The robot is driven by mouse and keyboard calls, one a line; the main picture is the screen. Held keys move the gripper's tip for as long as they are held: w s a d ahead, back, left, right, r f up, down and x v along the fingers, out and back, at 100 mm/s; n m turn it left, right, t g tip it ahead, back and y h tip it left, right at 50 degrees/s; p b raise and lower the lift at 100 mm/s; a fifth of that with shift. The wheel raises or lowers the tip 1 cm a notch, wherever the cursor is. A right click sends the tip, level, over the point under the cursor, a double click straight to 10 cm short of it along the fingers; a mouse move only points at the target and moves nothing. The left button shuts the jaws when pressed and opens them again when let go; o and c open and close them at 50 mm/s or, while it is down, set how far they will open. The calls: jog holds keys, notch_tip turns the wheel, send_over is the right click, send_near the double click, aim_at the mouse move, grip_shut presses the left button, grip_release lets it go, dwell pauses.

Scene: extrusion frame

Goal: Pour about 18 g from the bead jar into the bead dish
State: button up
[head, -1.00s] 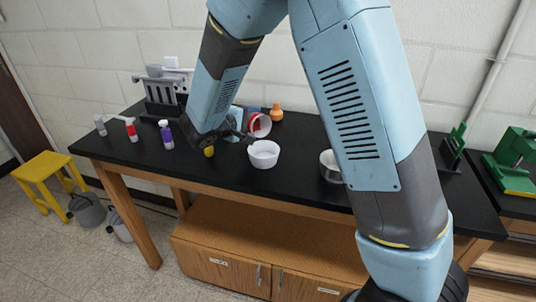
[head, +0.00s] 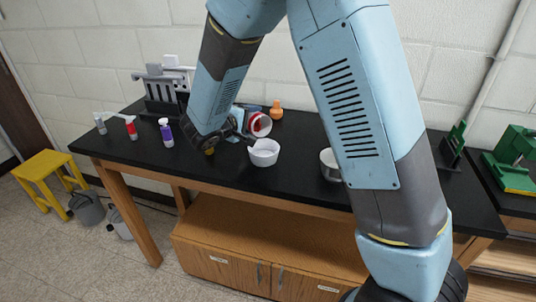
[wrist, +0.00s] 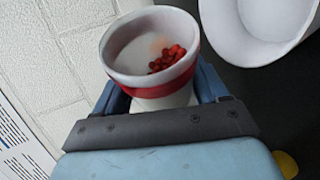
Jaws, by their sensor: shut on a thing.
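The bead jar (wrist: 150,55) is white with a red band, and a small heap of red beads lies inside it. My gripper (wrist: 160,92) is shut around the jar, with a blue finger on each side. In the head view the jar (head: 260,125) is tilted, its mouth turned to the right, above and behind the dish. The bead dish (head: 264,153) is a round white bowl on the black bench. Its rim and inner wall also show in the wrist view (wrist: 262,40), apart from the jar. I cannot tell whether beads lie in the dish.
A metal-coloured bowl (head: 329,163) stands to the right, partly behind my arm. An orange bottle (head: 276,111) stands behind. A grey rack (head: 160,90) is at the back. The bench front is clear.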

jog(key=shift+s+f+m+p, duration=0.1)
jog(key=shift+f+m+p, duration=0.1)
jog(key=shift+m+p, duration=0.3)
dwell(1.0)
jog(key=shift+s+d+r+m+t+p, duration=0.2)
jog(key=shift+s+r+m+t+p, duration=0.3)
jog(key=shift+p, duration=0.7)
dwell(1.3)
jog(key=shift+d+f+m+t+p, duration=0.15)
jog(key=shift+f+m+t+p, duration=0.35)
jog(key=shift+t, duration=0.1)
dwell(1.9)
jog(key=shift+w+r+n+g, duration=0.25)
jog(key=shift+r+n+g, duration=0.15)
jog(key=shift+r+n, duration=0.1)
jog(key=shift+w+a+f+n+g, duration=0.3)
jog(key=shift+f+n+g, duration=0.2)
jog(key=shift+f+n, duration=0.1)
jog(key=shift+r, duration=0.2)
jog(key=shift+r+n, duration=0.1)
jog(key=shift+n, duration=0.3)
